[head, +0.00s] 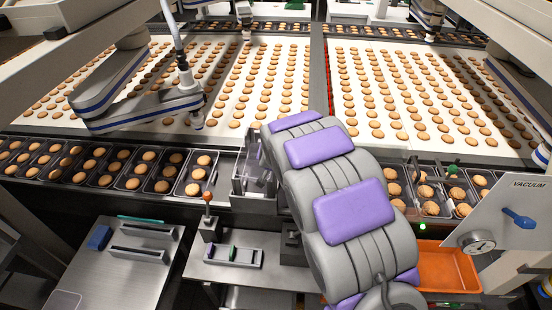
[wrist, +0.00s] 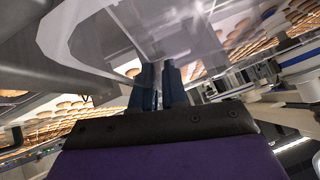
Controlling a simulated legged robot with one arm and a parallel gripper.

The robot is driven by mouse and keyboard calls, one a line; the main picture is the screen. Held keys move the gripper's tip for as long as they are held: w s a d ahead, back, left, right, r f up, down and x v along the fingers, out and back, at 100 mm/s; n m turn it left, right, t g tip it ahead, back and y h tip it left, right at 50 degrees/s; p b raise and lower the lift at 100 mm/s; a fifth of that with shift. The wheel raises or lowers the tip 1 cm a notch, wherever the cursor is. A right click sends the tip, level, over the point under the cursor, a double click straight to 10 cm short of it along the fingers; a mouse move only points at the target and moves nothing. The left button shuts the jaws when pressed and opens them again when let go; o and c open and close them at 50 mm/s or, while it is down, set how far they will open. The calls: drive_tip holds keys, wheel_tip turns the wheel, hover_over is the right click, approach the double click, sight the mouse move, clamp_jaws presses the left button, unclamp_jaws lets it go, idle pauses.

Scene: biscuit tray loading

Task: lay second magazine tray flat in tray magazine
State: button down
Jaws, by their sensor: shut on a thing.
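My gripper (wrist: 158,76) shows in the wrist view, its two dark blue fingers close together at the edge of a clear, see-through magazine tray (wrist: 110,32). It is shut on this tray, which looks tilted across the upper part of the view. In the head view my grey and purple arm reaches to the tray magazine (head: 249,186), a clear-walled grey holder at the near side of the tray line. My arm hides the gripper and part of the magazine there. I cannot tell how the held tray sits against the magazine or whether another tray lies inside.
Dark trays of biscuits (head: 97,170) run left of the magazine, with more to the right. Behind are white belts (head: 270,70) of biscuits and a robot arm (head: 140,95). A red-knobbed lever (head: 208,205), an orange bin (head: 448,268) and a vacuum panel (head: 505,225) stand near me.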

drive_tip(key=shift+w+a+f, duration=0.1)
drive_tip(key=shift+a+f, duration=0.15)
drive_tip(key=shift+f, duration=0.2)
drive_tip(key=shift+w+a+f, duration=0.1)
drive_tip(key=shift+a+f, duration=0.1)
drive_tip(key=shift+f, duration=0.25)
drive_tip(key=shift+w+d+r, duration=0.15)
drive_tip(key=shift+d+r, duration=0.05)
drive_tip(key=shift+d, duration=0.75)
drive_tip(key=c, duration=1.6)
unclamp_jaws()
drive_tip(key=shift+d, duration=0.25)
drive_tip(key=shift+c, duration=0.2)
drive_tip(key=shift+o, duration=0.8)
drive_tip(key=shift+r, duration=0.1)
drive_tip(key=shift+o, duration=0.7)
drive_tip(key=shift+a, duration=0.2)
drive_tip(key=shift+o, duration=0.3)
drive_tip(key=shift+a, duration=0.5)
drive_tip(key=v, duration=0.3)
drive_tip(key=p+v, duration=0.1)
drive_tip(key=v, duration=0.7)
drive_tip(key=shift+d, duration=0.35)
drive_tip(key=shift+s+d+r, duration=0.3)
drive_tip(key=shift+s+d, duration=0.1)
